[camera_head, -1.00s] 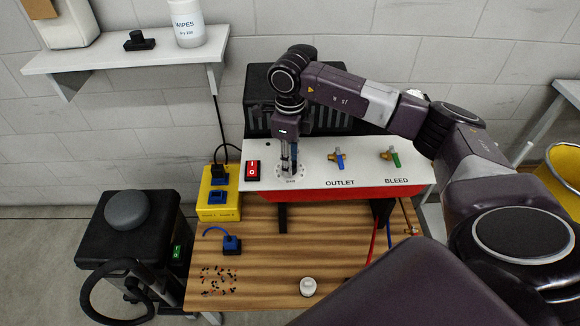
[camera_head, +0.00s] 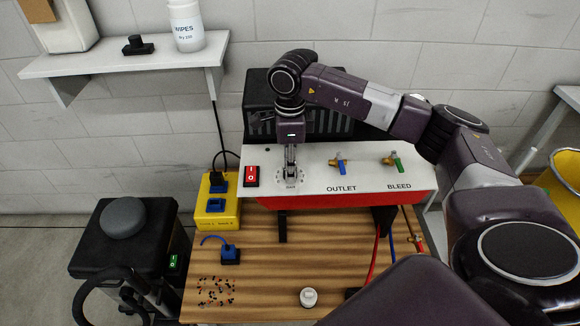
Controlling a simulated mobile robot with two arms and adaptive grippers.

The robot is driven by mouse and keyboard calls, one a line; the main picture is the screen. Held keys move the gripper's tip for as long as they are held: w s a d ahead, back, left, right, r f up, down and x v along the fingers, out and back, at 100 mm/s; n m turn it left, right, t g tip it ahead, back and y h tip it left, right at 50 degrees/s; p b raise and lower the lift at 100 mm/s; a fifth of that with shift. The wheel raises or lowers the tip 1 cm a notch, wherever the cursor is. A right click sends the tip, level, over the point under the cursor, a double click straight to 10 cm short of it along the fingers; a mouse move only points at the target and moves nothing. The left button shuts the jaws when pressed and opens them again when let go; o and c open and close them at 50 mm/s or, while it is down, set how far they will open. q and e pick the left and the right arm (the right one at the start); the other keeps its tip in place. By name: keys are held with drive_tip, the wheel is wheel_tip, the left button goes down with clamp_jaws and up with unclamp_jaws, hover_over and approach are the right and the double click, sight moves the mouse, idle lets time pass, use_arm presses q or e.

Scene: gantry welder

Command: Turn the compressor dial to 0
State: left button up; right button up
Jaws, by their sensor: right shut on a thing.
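The compressor (camera_head: 310,182) has a white top panel with a red front and stands at the back of the wooden bench. Its dial (camera_head: 281,180) is a round marked scale at the panel's left, largely covered by my gripper. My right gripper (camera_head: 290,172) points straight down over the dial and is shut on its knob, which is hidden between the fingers. The setting of the dial cannot be read. My left gripper is not in view.
A red rocker switch (camera_head: 252,176) sits just left of the dial. The OUTLET valve (camera_head: 338,163) and BLEED valve (camera_head: 392,162) are to its right. A yellow socket box (camera_head: 215,222) stands left of the compressor. A dark vented block (camera_head: 256,118) is behind.

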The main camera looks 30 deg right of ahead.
drive_tip(key=o, duration=1.2)
drive_tip(key=shift+c, duration=0.2)
wheel_tip(320, 180, up, 12)
